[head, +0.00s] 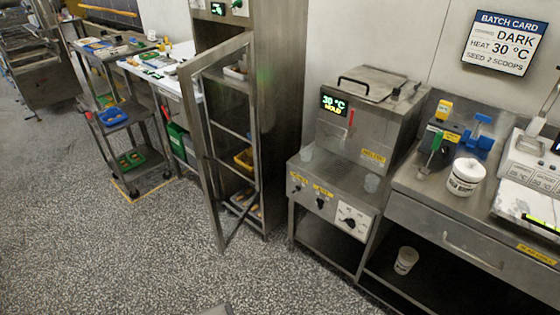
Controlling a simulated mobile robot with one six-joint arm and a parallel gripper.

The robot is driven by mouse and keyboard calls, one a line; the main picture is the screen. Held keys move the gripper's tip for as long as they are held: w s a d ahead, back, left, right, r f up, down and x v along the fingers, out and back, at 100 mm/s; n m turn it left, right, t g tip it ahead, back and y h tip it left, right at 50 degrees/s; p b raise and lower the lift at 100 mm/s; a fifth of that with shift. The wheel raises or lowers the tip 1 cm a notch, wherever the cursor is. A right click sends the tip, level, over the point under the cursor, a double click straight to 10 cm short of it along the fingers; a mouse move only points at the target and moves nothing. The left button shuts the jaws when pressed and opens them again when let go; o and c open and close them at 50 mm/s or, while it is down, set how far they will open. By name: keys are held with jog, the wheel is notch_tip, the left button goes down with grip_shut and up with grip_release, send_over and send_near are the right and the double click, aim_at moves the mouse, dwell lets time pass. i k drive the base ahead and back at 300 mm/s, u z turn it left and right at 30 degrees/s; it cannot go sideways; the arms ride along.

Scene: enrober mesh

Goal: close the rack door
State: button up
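The rack door (204,165) is a tall metal frame, seen in the head view left of centre. It stands open, swung out from the tall steel rack (285,75) into the floor space in front. The rack's inside shows through and beside the door frame, with several shelves holding trays, one of them yellow. The door's lower free corner reaches out over the speckled floor. No gripper can be made out in this view.
A wheeled cart (125,115) with trays stands left of the door, beside a white-topped table. A steel melting machine (365,125) and a steel bench (425,200) stand to the right. The speckled floor (110,245) in front is clear.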

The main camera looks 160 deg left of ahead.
aim_at(184, 71)
jog(key=u, duration=0.15)
jog(key=i, duration=0.3)
jog(key=z, duration=0.15)
jog(key=k, duration=0.2)
jog(key=u, duration=3.2)
jog(key=k, duration=0.3)
jog(key=u, duration=1.85)
